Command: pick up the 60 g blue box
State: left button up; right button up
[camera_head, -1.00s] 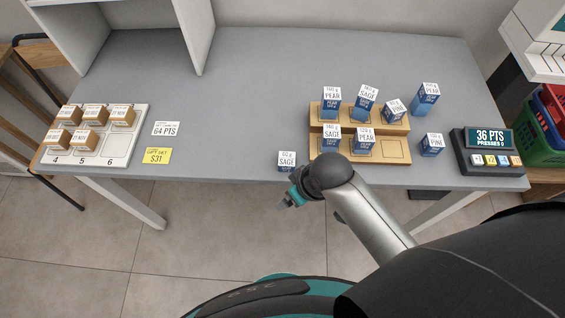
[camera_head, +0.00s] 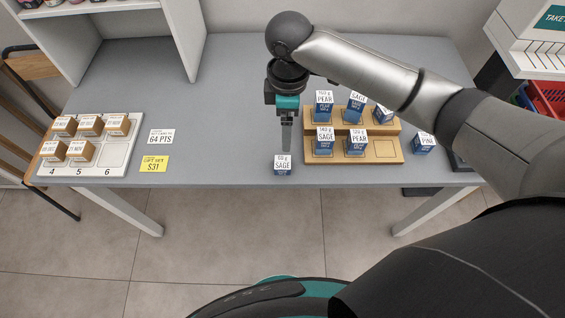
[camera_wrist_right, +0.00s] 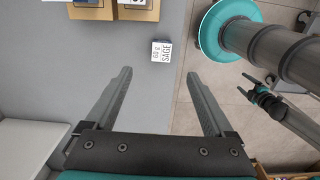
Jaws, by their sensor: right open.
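The small blue box with a white "60 g SAGE" label stands alone near the counter's front edge in the head view (camera_head: 283,168). It also shows in the right wrist view (camera_wrist_right: 161,50), ahead of the fingertips. My right gripper (camera_head: 286,148) points down just behind the box in the head view. In the right wrist view my right gripper (camera_wrist_right: 159,72) is open and empty, its fingers apart and short of the box. My left gripper (camera_wrist_right: 262,96) shows small at the right of the wrist view; its jaws are too small to judge.
A stepped wooden stand (camera_head: 380,152) with several blue boxes is close on the right. A blue PINE box (camera_head: 423,143) stands beyond it, by my arm. A white numbered tray (camera_head: 115,155) with tan boxes is at the left. The counter between tray and stand is mostly clear.

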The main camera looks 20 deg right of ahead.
jog(key=b, duration=0.2)
send_over(283, 162)
jog(key=f, duration=1)
jog(key=shift+w+d, duration=0.1)
jog(key=shift+d, duration=0.3)
jog(key=f, duration=0.2)
jog(key=a+f+b, duration=0.1)
jog(key=f, duration=0.1)
jog(key=shift+f, duration=0.55)
jog(key=shift+c, duration=0.4)
grip_shut()
